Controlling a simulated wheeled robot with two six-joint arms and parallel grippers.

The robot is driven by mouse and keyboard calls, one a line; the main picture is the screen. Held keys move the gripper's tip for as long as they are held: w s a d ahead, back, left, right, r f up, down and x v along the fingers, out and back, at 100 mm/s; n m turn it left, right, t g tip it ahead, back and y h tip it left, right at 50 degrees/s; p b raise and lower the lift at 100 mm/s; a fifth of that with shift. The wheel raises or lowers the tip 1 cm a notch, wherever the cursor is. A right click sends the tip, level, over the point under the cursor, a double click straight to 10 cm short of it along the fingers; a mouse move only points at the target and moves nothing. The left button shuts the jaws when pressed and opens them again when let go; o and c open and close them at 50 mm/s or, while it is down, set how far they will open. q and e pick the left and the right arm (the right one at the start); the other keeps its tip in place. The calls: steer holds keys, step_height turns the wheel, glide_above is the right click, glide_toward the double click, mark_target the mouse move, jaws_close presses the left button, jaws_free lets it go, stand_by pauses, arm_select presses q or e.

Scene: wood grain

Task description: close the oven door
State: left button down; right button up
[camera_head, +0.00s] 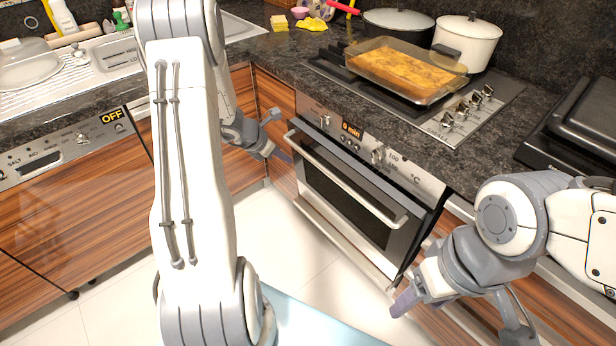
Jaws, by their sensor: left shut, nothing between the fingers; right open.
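The oven (368,149) is built in under the counter, with a control panel and an orange display on top. Its door (345,199) has dark glass and a long silver handle (345,172). The door is upright or nearly so; a dark gap shows along its right side, and I cannot tell whether it is fully shut. My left gripper (279,135) is shut and empty, beside the upper left corner of the door near the handle's left end; contact is unclear. My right gripper (460,318) is open and empty, low and right of the door.
A dishwasher (75,190) marked OFF is at the left. White floor (300,262) lies clear before the oven.

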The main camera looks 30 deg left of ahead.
arm_select(q)
steer(key=w+r+x, duration=0.1)
steer(key=w+x, duration=0.1)
steer(key=x, duration=0.9)
steer(key=shift+w+f+t, duration=0.2)
steer(key=shift+w+t, duration=0.05)
steer(key=shift+t, duration=0.15)
arm_select(e)
steer(key=shift+f, duration=0.75)
